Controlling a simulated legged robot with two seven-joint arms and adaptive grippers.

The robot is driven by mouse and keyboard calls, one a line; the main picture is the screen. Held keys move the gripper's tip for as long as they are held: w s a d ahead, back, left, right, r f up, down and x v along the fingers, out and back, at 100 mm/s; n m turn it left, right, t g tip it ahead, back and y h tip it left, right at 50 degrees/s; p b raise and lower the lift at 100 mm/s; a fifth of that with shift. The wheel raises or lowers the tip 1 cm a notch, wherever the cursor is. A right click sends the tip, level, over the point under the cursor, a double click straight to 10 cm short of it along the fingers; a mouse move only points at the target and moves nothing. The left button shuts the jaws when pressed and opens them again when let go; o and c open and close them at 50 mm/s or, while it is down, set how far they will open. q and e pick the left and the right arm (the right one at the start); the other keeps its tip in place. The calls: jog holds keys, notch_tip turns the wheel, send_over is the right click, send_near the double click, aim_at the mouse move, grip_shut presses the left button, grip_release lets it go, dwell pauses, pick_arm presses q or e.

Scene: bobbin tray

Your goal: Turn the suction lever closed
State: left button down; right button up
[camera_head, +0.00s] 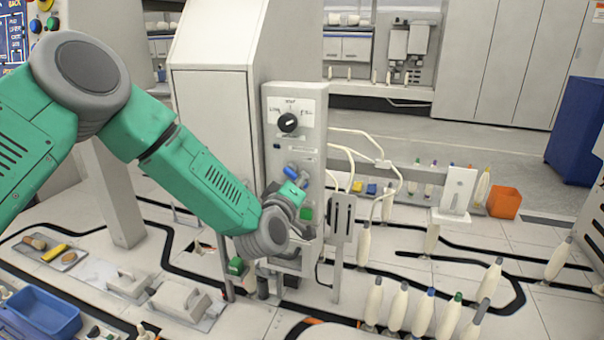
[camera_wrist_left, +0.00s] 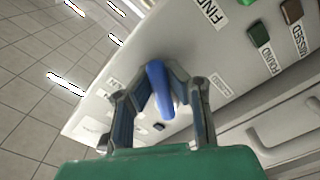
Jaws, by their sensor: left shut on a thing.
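The blue lever (camera_head: 290,172) sticks out from the front of the pale control panel (camera_head: 268,150). It also shows in the left wrist view as a blue handle (camera_wrist_left: 159,88). My left gripper (camera_head: 287,190) reaches it from the left and front. In the left wrist view its two fingers (camera_wrist_left: 160,97) are shut on the lever, one on each side. The lever's pivot is partly hidden behind the fingers. My right gripper is in neither view.
A black dial (camera_head: 288,122) sits above the lever. A green button (camera_wrist_left: 259,35) and a brown button (camera_wrist_left: 291,11) are on the panel nearby. Several white bobbins (camera_head: 398,307) stand at the right. A blue bin (camera_head: 45,310) and pale boxes (camera_head: 180,297) lie at the lower left.

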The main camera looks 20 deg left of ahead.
pick_arm(q)
jog(key=shift+s+a+f+m+p, duration=0.1)
jog(key=shift+a+f+m+p, duration=0.45)
jog(key=shift+m, duration=1.3)
jog(key=shift+s+a+f+m+p, duration=0.1)
jog(key=shift+a+f+m+p, duration=0.4)
jog(key=shift+m, duration=1.4)
jog(key=shift+a+f+m+p, duration=0.3)
jog(key=shift+m+p, duration=0.45)
jog(key=shift+m, duration=1.1)
jog(key=shift+r, duration=0.1)
jog(key=c, duration=1.5)
grip_release()
jog(key=shift+a, duration=0.1)
jog(key=shift+c, duration=0.2)
jog(key=shift+w+r, duration=0.1)
jog(key=shift+r, duration=0.05)
jog(key=shift+r, duration=0.1)
jog(key=s, duration=1.2)
jog(key=shift+a, duration=0.2)
